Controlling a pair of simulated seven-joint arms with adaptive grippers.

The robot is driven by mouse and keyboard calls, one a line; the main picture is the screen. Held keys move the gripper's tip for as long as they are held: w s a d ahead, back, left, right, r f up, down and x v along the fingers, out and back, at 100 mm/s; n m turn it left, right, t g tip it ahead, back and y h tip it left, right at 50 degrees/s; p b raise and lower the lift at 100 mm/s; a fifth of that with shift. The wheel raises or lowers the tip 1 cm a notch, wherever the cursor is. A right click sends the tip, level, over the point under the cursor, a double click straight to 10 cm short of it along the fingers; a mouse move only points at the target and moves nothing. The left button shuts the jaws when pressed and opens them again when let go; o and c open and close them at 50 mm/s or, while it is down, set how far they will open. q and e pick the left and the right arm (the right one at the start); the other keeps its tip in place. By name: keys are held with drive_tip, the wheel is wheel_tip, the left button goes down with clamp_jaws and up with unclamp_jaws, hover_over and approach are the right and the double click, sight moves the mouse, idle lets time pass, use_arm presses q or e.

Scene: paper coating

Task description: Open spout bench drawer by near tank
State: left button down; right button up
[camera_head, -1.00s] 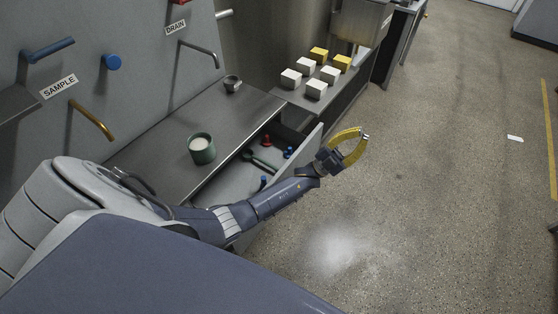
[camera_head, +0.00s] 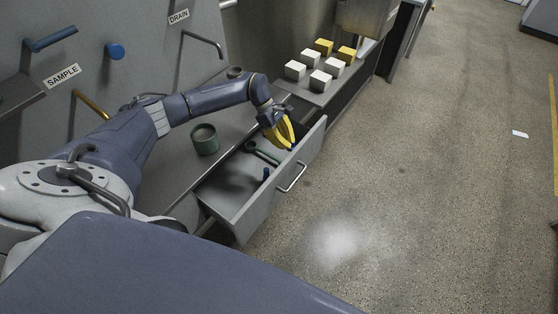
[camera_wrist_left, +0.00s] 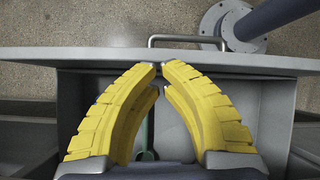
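The grey bench drawer (camera_head: 268,202) stands pulled out from under the steel bench top, with a bar handle (camera_head: 291,178) on its outer face. My left gripper (camera_head: 290,147) is above the open drawer, near its far end and close to the front panel. In the left wrist view its yellow fingers (camera_wrist_left: 160,66) meet at or almost at the tips, with nothing between them. The drawer front (camera_wrist_left: 100,57) and its handle (camera_wrist_left: 185,38) lie beyond the fingertips. A green tool (camera_head: 262,153) and a blue-topped item (camera_head: 266,174) lie in the drawer. My right gripper is not in view.
White and yellow blocks (camera_head: 321,80) sit on a farther bench. A brass spout (camera_head: 90,102) is under the SAMPLE sign.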

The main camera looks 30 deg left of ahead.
sight(294, 167)
use_arm(q)
drive_tip(key=a+m+y, duration=0.2)
drive_tip(key=a+y, duration=0.1)
drive_tip(key=a, duration=0.4)
drive_tip(key=d+r+x, duration=0.1)
drive_tip(key=d+x, duration=0.1)
drive_tip(key=x, duration=0.9)
drive_tip(key=shift+s+d+f, duration=0.15)
drive_tip(key=shift+d+f, duration=0.1)
drive_tip(key=shift+f, duration=0.15)
drive_tip(key=shift+s+d, duration=0.15)
drive_tip(key=shift+d, duration=1.1)
drive_tip(key=shift+s+d, duration=0.1)
drive_tip(key=shift+d, duration=1.2)
